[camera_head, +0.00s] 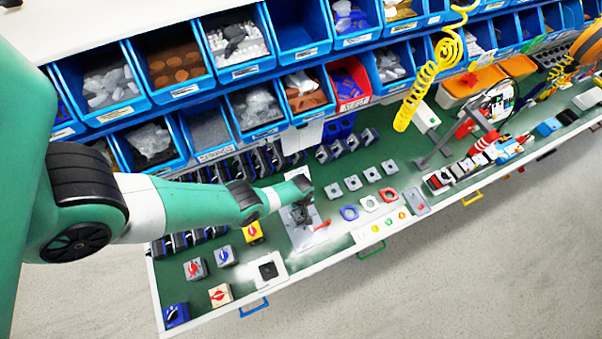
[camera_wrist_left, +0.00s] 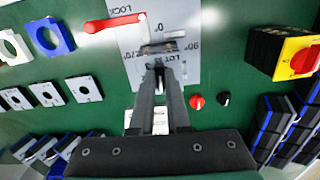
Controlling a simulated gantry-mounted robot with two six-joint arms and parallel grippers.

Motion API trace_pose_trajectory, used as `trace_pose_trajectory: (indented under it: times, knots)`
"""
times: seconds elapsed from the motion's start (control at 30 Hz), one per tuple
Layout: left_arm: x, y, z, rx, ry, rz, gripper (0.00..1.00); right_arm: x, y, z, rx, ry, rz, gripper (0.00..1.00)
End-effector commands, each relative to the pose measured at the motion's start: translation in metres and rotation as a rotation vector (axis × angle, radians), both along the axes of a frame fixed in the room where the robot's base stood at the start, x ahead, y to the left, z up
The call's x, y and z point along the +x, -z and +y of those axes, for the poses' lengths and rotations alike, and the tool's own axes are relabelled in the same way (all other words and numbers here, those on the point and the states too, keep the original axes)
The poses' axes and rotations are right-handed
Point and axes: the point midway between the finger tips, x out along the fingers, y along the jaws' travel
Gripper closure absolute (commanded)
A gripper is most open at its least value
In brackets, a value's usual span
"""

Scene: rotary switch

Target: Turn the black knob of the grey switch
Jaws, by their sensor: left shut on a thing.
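The grey switch plate (camera_head: 297,239) stands on the green bench top under my left gripper. In the left wrist view, the plate (camera_wrist_left: 192,18) carries "0°", "90°" and "LOCK" markings. A red lever (camera_wrist_left: 115,22) lies beside the fingers; it also shows in the head view (camera_head: 321,226). My left gripper (camera_head: 301,212) points down at the plate. In the left wrist view, its dark fingers (camera_wrist_left: 161,68) are close together, shut on the black knob (camera_wrist_left: 160,48) at the plate's middle. The fingers hide most of the knob. My right gripper is not in view.
Blue bins (camera_head: 265,120) line the back. Left of the plate stand several small switches, including a yellow and red one (camera_head: 252,233). A white square-framed part (camera_head: 267,271) lies near the front edge. Rings and grey plates (camera_head: 353,183) lie to the right.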

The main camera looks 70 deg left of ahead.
Motion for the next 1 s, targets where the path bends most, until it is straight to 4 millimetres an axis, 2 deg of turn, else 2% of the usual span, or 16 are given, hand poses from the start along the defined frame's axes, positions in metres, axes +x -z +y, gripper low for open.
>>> trace_pose_trajectory:
  times: [0.23,0.67,0.7,0.83,1.0]
  knots:
    - [0.0004,0.0004,0.0001,0.0,-0.061,0.0,1.0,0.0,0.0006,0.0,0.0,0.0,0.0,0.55]
    - [0.0006,0.0003,0.0002,0.0,-0.071,0.0,1.0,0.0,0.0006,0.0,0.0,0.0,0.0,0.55]
    - [0.0006,0.0003,0.0002,0.0,-0.071,0.0,0.8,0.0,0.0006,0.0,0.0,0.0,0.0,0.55]
    - [0.0006,0.0002,0.0002,0.0,-0.071,0.0,0.57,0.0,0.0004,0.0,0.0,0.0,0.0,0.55]
    - [0.0006,0.0001,0.0002,0.0,-0.07,0.0,0.55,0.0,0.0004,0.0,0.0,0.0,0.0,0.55]
